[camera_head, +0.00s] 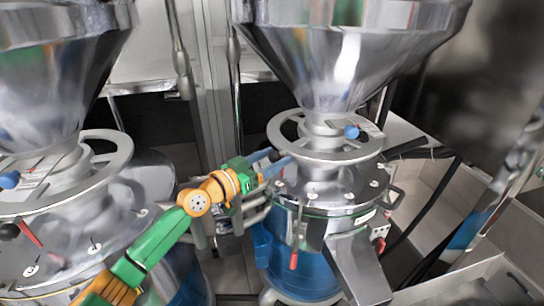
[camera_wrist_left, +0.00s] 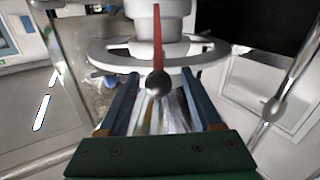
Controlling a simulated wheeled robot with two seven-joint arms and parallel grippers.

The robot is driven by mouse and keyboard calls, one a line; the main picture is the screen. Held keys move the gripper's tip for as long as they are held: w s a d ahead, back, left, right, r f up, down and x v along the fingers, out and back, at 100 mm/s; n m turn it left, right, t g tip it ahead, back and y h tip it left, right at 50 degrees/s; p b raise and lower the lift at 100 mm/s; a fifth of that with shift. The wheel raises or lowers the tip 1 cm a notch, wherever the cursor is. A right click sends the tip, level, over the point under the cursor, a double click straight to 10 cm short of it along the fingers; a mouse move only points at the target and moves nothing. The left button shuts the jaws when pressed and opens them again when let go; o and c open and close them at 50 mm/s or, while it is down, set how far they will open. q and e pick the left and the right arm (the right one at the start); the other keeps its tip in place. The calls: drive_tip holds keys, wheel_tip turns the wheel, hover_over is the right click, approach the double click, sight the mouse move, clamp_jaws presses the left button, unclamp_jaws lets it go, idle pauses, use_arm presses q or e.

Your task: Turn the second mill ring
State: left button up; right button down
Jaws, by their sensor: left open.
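The second mill's ring (camera_head: 284,128) is a grey metal handwheel around the neck below the right steel hopper. It shows in the left wrist view (camera_wrist_left: 105,55) as a pale ring. My left gripper (camera_head: 281,160), on a green and orange arm, is at the ring's left side. In the left wrist view its two blue fingers (camera_wrist_left: 160,76) are apart. A red lever with a dark ball end (camera_wrist_left: 158,83) appears between them; I cannot tell whether they touch it. In the head view the gripper hides this lever. My right gripper is not in view.
The first mill, with its own ring (camera_head: 112,160) and hopper (camera_head: 55,75), stands at the left, close to my left arm. A blue knob (camera_head: 352,131) is on the second mill's ring. A steel chute (camera_head: 358,268) slopes down at the front.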

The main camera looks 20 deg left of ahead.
use_arm(q)
drive_tip(key=shift+s+r, duration=0.1)
drive_tip(key=shift+s, duration=0.1)
drive_tip(key=shift+c, duration=0.9)
clamp_jaws()
drive_tip(key=shift+r, duration=0.1)
